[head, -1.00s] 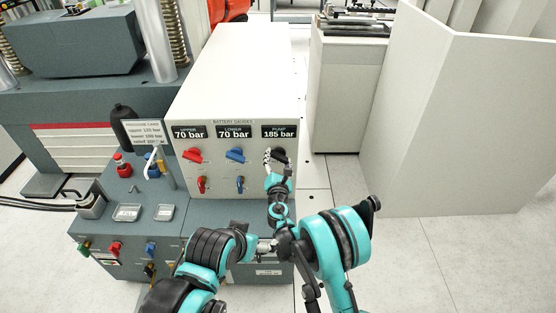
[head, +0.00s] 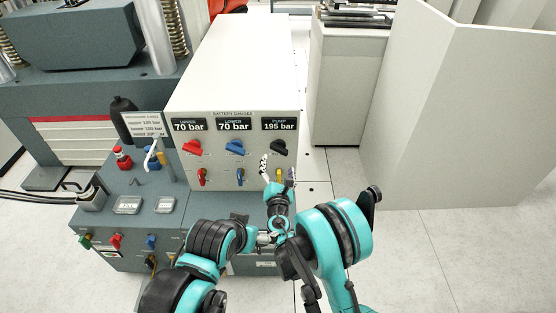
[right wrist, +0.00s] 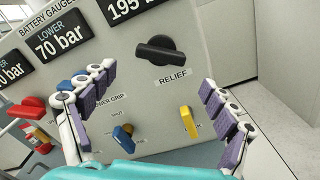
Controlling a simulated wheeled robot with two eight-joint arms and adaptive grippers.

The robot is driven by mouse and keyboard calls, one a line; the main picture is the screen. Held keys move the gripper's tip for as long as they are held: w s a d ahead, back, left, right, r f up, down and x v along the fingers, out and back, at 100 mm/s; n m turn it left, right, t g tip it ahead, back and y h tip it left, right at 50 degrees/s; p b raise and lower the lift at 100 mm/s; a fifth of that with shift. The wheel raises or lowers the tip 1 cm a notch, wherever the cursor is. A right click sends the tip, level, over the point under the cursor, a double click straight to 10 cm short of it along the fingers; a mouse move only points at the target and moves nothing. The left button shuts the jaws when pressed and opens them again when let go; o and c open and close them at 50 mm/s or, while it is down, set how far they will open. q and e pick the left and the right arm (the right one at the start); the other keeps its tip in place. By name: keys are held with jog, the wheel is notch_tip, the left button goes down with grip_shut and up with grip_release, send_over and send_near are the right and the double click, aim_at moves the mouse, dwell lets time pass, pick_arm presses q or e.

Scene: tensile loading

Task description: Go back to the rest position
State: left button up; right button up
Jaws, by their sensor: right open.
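My right gripper (head: 278,168) is open and empty in front of the lower right of the battery gauges panel (head: 218,160). Its fingers are spread below the black relief knob (head: 279,147), apart from it. In the right wrist view the open fingers of my right gripper (right wrist: 155,80) stand either side of the black knob (right wrist: 160,50), with a blue valve knob (right wrist: 122,133) and a yellow valve knob (right wrist: 188,121) lower between them. The pump gauge (head: 279,124) reads 195 bar; upper and lower read 70 bar.
A grey console (head: 165,222) with small knobs and trays stands left of the gauge cabinet. A black bottle (head: 124,112) stands behind it. A pale partition (head: 460,110) and a cabinet (head: 346,85) stand to the right. The floor at the lower right is clear.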

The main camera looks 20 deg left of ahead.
dwell(0.5)
jog(key=w+d+r+m+g+h, duration=0.1)
jog(key=d+r+m+h, duration=0.3)
jog(key=d, duration=0.4)
jog(key=d+r+m+g+h, duration=0.1)
jog(key=d+r+m, duration=0.45)
jog(key=d, duration=0.25)
jog(key=s+d+r+m+g+h, duration=0.25)
jog(key=s+d+m, duration=0.25)
jog(key=d+m, duration=0.5)
jog(key=s+d+m+g, duration=0.3)
jog(key=s+d+m, duration=0.2)
jog(key=s+d, duration=0.55)
jog(key=s+f+m+g+y, duration=0.2)
jog(key=s+m, duration=0.5)
jog(key=s, duration=0.8)
notch_tip(320, 180, down, 2)
jog(key=shift+s+d+f+m+g, duration=0.1)
jog(key=shift+s+d+m+g, duration=0.15)
jog(key=shift+s+m+g, duration=0.15)
pick_arm(q)
jog(key=shift+c, duration=0.3)
pick_arm(e)
jog(key=shift+y, duration=0.25)
